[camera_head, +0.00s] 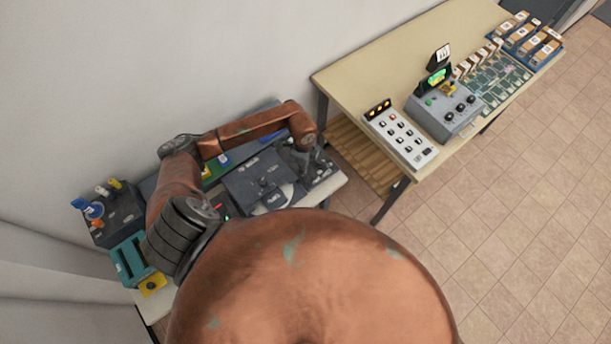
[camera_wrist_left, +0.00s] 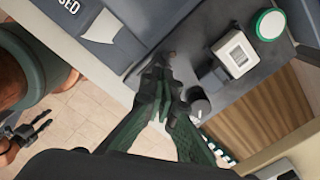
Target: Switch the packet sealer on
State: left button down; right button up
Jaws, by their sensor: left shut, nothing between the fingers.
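A dark grey machine (camera_head: 262,182), which looks like the packet sealer, stands on the low bench against the wall. My left gripper (camera_head: 303,170) is over its right part, pointing down. In the left wrist view my left gripper (camera_wrist_left: 166,112) is shut and empty, its fingertips close to the dark panel (camera_wrist_left: 262,78). I cannot tell whether the fingertips touch the panel. A dark claw, likely my right gripper (camera_wrist_left: 28,132), shows small at the left edge.
The low bench also holds a teal slotted box (camera_head: 130,262), a yellow block (camera_head: 152,284) and a dark box with coloured knobs (camera_head: 115,212). A beige table (camera_head: 352,72) at the right carries a white button panel (camera_head: 400,137) and a grey console (camera_head: 445,108). Tiled floor is clear at right.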

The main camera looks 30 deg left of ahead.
pick_arm(q)
jog(key=shift+f+b, duration=0.3)
jog(key=shift+f, duration=0.2)
jog(key=shift+f, duration=0.35)
dwell(0.3)
jog(key=shift+f+b, duration=0.3)
jog(key=shift+b, duration=0.1)
jog(key=shift+r+p, duration=1.4)
jog(key=shift+r, duration=0.35)
jog(key=shift+r+p, duration=1.5)
jog(key=shift+r, duration=0.35)
jog(key=shift+f, duration=0.1)
